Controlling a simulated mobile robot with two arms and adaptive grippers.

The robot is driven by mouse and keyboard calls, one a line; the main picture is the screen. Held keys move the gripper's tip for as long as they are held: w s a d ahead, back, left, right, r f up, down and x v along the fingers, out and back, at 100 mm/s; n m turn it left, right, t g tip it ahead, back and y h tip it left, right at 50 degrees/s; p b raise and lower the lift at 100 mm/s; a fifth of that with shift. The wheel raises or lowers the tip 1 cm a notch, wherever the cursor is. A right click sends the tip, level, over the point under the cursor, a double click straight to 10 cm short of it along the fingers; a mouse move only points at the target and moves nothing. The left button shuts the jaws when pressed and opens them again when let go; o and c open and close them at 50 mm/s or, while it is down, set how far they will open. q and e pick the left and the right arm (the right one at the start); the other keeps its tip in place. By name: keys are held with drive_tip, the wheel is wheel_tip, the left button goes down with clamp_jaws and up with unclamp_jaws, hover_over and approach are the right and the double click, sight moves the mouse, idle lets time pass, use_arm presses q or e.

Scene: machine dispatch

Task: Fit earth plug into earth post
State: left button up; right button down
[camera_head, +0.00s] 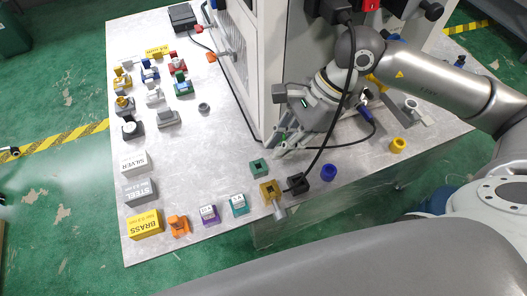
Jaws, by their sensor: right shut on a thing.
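My right gripper (281,147) reaches in from the right, low beside the machine's near corner. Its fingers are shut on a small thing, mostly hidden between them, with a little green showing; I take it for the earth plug. A dark cable passes beside the fingers to a blue connector (365,112) at the right. I cannot make out the earth post for certain; the gripper and wrist cover part of the machine's front. A green square block (258,167) with a dark opening stands on the table just below the fingers. My left gripper is not in view.
Nearby stand a brass block (269,190), a black block (297,184) with a cable, a blue ring (328,172) and a yellow ring (397,145). SILVER (135,163), STEEL (140,192) and BRASS (145,224) blocks line the left edge. The table's middle left is mostly clear.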

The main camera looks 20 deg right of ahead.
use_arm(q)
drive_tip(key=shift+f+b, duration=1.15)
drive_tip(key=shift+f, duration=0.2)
use_arm(e)
drive_tip(key=s+d+r, duration=0.3)
drive_tip(key=s+d, duration=0.2)
drive_tip(key=d, duration=0.1)
drive_tip(key=shift+s+r, duration=0.2)
drive_tip(key=shift+s, duration=0.15)
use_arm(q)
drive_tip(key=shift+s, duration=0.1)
